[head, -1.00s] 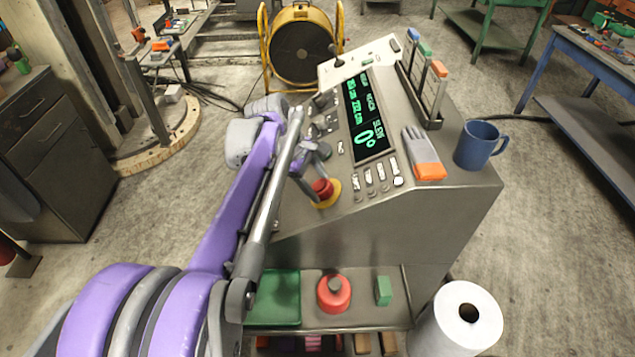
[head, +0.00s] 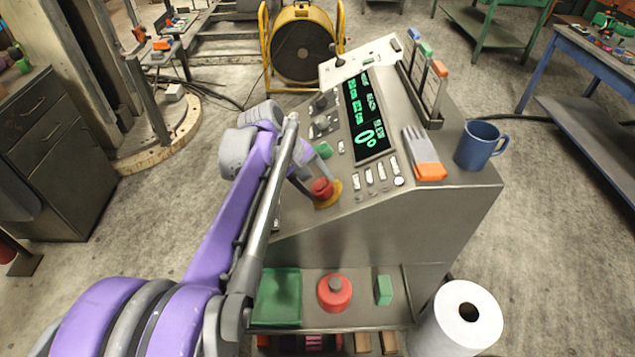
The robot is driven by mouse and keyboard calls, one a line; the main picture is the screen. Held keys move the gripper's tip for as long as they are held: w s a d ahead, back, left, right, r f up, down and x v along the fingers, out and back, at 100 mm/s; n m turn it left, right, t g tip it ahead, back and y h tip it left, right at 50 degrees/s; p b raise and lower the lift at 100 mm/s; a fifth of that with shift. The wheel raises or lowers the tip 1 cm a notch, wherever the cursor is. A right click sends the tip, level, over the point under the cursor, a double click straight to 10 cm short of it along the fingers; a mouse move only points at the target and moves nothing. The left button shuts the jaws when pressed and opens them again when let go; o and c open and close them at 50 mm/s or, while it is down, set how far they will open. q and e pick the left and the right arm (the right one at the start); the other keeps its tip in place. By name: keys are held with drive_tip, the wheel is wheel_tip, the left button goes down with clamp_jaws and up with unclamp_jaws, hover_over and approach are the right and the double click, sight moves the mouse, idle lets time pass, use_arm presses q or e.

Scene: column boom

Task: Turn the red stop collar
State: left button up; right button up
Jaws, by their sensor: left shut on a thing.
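The red stop collar (head: 321,188) is on the sloped face of the grey console, on a yellow base (head: 329,200) at the lower left of the buttons. My left gripper (head: 308,180) reaches in from the left, against the collar's left and upper side. It is shut on the collar; its fingertips are partly hidden by the wrist and arm. The console's dark display (head: 366,115) shows green figures, with a large 0°. My right gripper is not in view.
A blue mug (head: 479,145) and grey gloves with orange cuffs (head: 425,157) lie at the console's right. A green tray (head: 277,297), a red round object (head: 334,292) and a green block (head: 383,290) are on the shelf below. A white paper roll (head: 459,320) stands at lower right.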

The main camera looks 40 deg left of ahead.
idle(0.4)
use_arm(q)
drive_tip(key=o, duration=1.4)
drive_tip(key=v, duration=1)
drive_tip(key=shift+s+a+r, duration=0.1)
drive_tip(key=shift+s+r, duration=0.05)
drive_tip(key=shift+r, duration=0.2)
drive_tip(key=m+y, duration=0.2)
drive_tip(key=m, duration=0.4)
approach(328, 218)
drive_tip(key=w+d+f, duration=0.1)
drive_tip(key=d+f, duration=0.2)
drive_tip(key=f, duration=0.1)
drive_tip(key=s+d+f+m, duration=0.2)
drive_tip(key=d+f, duration=0.1)
drive_tip(key=s+d+f+m, duration=0.2)
drive_tip(key=d+f+m, duration=0.1)
drive_tip(key=s+d+f+m+t+y, duration=0.1)
drive_tip(key=s+d+f+m, duration=0.1)
drive_tip(key=f+m, duration=0.1)
drive_tip(key=shift+s+d+f, duration=0.3)
drive_tip(key=shift+d+f, duration=0.1)
drive_tip(key=shift+f, duration=0.2)
